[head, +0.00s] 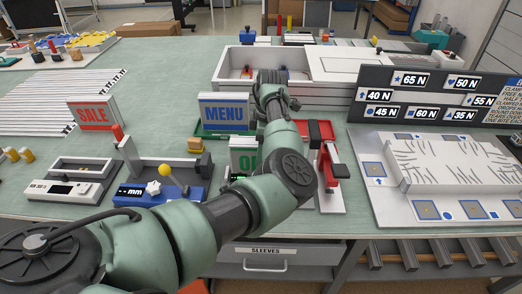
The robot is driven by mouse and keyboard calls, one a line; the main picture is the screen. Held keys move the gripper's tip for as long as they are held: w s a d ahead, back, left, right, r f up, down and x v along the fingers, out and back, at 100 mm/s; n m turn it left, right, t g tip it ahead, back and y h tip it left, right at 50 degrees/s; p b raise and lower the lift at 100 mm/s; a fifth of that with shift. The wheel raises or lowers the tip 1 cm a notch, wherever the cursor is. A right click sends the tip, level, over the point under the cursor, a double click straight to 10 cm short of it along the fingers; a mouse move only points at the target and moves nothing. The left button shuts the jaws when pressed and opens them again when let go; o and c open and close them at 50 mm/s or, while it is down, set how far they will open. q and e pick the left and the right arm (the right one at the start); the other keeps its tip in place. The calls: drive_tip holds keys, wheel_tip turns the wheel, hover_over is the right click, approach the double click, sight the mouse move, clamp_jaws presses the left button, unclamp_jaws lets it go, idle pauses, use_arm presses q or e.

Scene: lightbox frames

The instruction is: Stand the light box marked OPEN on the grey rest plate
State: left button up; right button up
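The light box with green letters, of which only an "O" and part of another letter show, is the one marked OPEN (240,146). It stands upright near the middle of the bench, its right side hidden behind my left arm. The dark wrist end of my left arm, with the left gripper (269,84), is beyond this box, near the right edge of the MENU box. Its fingers cannot be made out. My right gripper is out of view. I cannot tell which surface is the grey rest plate; it may be hidden behind my arm.
A blue gauge (140,191) and a red fixture (330,165) flank the OPEN box. A dark sign board (440,100) stands right. Open green bench (160,75) lies back left.

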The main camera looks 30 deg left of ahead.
use_arm(q)
drive_tip(key=r+b, duration=0.1)
drive_tip(key=r, duration=0.2)
drive_tip(key=r+b, duration=0.1)
drive_tip(key=r, duration=0.3)
drive_tip(key=d+r+b, duration=0.1)
drive_tip(key=r, duration=0.2)
drive_tip(key=shift+w+r, duration=0.3)
drive_tip(key=shift+w, duration=0.05)
drive_tip(key=shift+d+r, duration=0.1)
drive_tip(key=shift+r, duration=0.5)
